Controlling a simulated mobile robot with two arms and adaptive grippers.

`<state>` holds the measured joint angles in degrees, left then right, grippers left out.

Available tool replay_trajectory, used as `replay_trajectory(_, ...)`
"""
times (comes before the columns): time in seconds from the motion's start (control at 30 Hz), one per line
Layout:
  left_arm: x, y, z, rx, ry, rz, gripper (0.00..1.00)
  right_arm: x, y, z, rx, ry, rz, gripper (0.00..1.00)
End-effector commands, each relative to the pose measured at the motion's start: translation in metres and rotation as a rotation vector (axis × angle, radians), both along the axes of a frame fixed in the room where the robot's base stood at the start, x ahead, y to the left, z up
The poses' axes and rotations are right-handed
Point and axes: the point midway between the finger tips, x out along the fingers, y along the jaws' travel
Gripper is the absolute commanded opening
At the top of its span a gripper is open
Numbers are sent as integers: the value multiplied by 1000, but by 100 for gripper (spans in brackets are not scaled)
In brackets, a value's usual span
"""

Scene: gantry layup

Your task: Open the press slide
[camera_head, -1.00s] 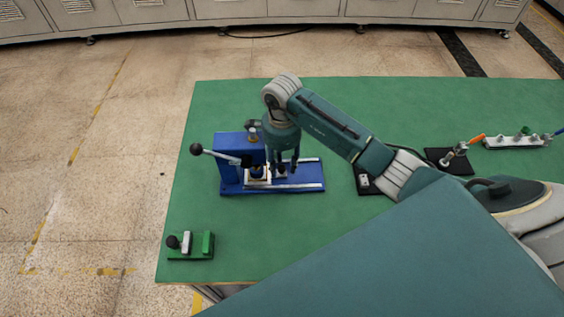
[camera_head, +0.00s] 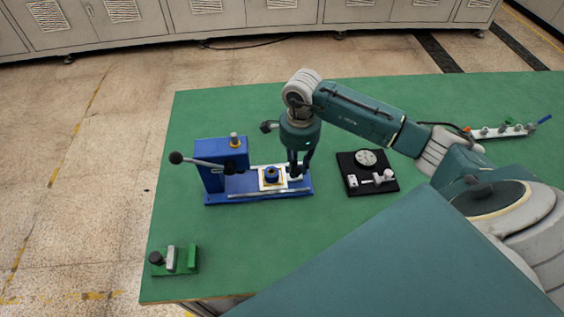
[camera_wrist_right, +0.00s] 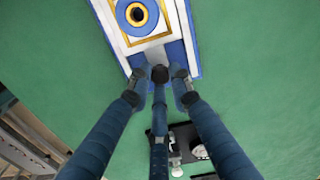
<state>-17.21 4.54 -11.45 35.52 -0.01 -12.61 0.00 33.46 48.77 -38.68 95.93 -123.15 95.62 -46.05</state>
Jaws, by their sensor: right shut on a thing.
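The blue press (camera_head: 207,176) stands on the green table, with a long black-knobbed lever (camera_head: 200,162) reaching left. Its slide, a pale plate with a yellow border (camera_head: 262,185), sits out on the rails to the right of the press body. A blue ring-shaped part (camera_head: 271,174) rests on the plate; it also shows in the right wrist view (camera_wrist_right: 125,15). My right gripper (camera_head: 299,170) is at the slide's right end. In the wrist view its fingers (camera_wrist_right: 160,82) are closed around the slide's dark knob (camera_wrist_right: 160,73). My left gripper is not in view.
A black plate with a round dial and small fittings (camera_head: 350,165) lies right of the press. A green fixture (camera_head: 186,262) stands at the front left. A white strip with several fittings (camera_head: 495,131) lies at the back right. The table behind the press is clear.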

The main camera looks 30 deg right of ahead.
Motion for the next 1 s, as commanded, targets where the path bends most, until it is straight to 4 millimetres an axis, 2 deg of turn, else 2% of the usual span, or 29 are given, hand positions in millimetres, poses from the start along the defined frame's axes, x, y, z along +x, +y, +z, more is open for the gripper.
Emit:
replay_trajectory(0.3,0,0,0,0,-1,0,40,1,-1,3,3,-8,1,0)
replay_trajectory(0.33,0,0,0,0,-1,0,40,1,-1,3,3,-8,1,21)
replay_trajectory(0.4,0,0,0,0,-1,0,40,1,-1,3,4,-8,1,35)
replay_trajectory(0.43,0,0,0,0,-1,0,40,1,-1,2,3,-8,1,39)
replay_trajectory(0.77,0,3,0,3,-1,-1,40,0,-1,4,3,-4,2,39)
replay_trajectory(0.87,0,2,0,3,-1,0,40,1,-1,15,2,-7,3,39)
replay_trajectory(1.0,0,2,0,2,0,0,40,2,-1,42,3,-9,2,39)
